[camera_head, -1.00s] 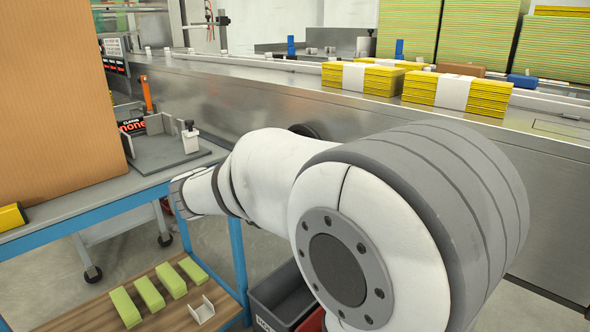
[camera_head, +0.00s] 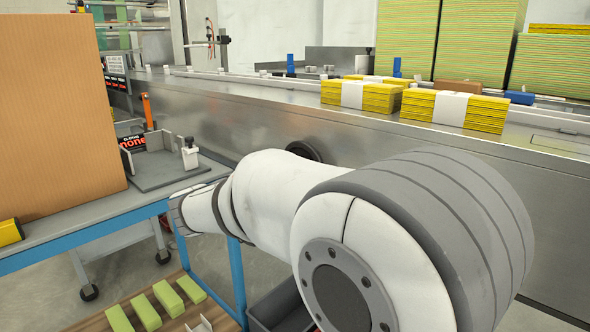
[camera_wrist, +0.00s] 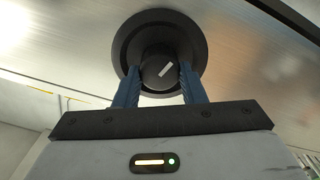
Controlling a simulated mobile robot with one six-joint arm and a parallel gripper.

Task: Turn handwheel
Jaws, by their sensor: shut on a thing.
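The handwheel (camera_wrist: 190,35) is a round black wheel with a hub and a light mark, on a metal panel in the wrist view. My gripper (camera_wrist: 160,77) is shut on the hub, with one blue finger on each side of it. The light mark slants up to the right. In the head view, part of the dark wheel (camera_head: 304,150) shows on the front of the steel machine behind my arm. My arm hides the rest of the wheel and my gripper there.
A steel machine (camera_head: 240,112) runs across the back, with banded yellow cloth stacks (camera_head: 455,109) on top. A blue-framed table (camera_head: 60,237) with a cardboard box (camera_head: 55,110) stands at the left. Green blocks (camera_head: 145,312) lie on its lower shelf.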

